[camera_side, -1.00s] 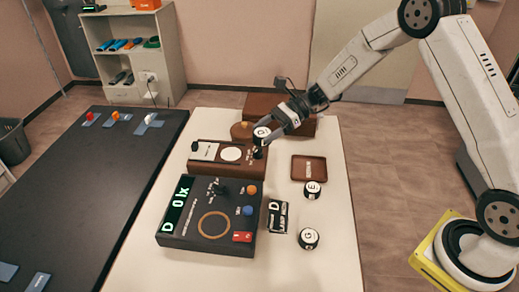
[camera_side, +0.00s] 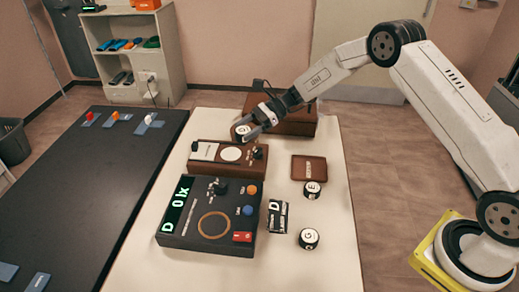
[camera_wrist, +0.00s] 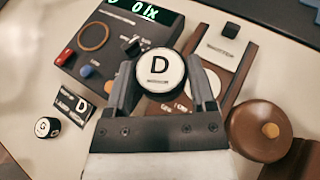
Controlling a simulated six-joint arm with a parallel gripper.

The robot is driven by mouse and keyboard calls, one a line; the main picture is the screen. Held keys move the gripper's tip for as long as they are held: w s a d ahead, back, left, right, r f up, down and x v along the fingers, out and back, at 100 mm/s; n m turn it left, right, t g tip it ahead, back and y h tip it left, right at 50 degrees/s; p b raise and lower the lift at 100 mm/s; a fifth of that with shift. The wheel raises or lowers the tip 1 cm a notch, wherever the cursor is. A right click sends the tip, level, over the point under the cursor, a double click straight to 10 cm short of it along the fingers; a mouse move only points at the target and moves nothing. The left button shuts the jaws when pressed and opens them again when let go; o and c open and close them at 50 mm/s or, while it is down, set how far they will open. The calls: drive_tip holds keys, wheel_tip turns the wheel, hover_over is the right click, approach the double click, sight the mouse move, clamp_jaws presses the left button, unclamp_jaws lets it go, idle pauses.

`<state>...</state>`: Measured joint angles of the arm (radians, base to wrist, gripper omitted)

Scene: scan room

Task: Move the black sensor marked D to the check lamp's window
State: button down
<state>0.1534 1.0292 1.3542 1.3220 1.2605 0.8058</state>
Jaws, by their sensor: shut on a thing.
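The black sensor marked D (camera_side: 242,131) has a white top with a D that reads clearly in the wrist view (camera_wrist: 159,68). My gripper (camera_side: 249,126) is shut on it, with one finger on each side, as the wrist view also shows (camera_wrist: 162,84). The sensor is held upright above the back part of the brown check lamp (camera_side: 205,165). The lamp's round white window (camera_side: 231,154) lies a little in front of the sensor in the side view.
A black meter (camera_side: 175,236) reading "D 0 lx" stands in front of the lamp. A D card (camera_side: 278,217) and sensors E (camera_side: 312,190) and G (camera_side: 309,238) are to the right, near an empty brown tray (camera_side: 297,169). A brown round piece (camera_wrist: 262,130) stands beside the lamp.

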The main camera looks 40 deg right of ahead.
hover_over(234, 153)
drive_tip(key=s, duration=0.2)
drive_tip(key=f, duration=0.3)
drive_tip(key=shift+s+d+f, duration=0.15)
drive_tip(key=shift+d+f, duration=0.05)
drive_tip(key=shift+f, duration=0.15)
drive_tip(key=shift+w+a+f, duration=0.1)
drive_tip(key=shift+w+f, duration=0.8)
drive_tip(key=shift+f, duration=0.2)
drive_tip(key=shift+w+f, duration=0.15)
drive_tip(key=shift+f, duration=0.05)
drive_tip(key=shift+w+f, duration=0.15)
drive_tip(key=shift+f, duration=1.5)
drive_tip(key=shift+f, duration=0.1)
unclamp_jaws()
drive_tip(key=shift+f, duration=0.1)
drive_tip(key=shift+r, duration=0.2)
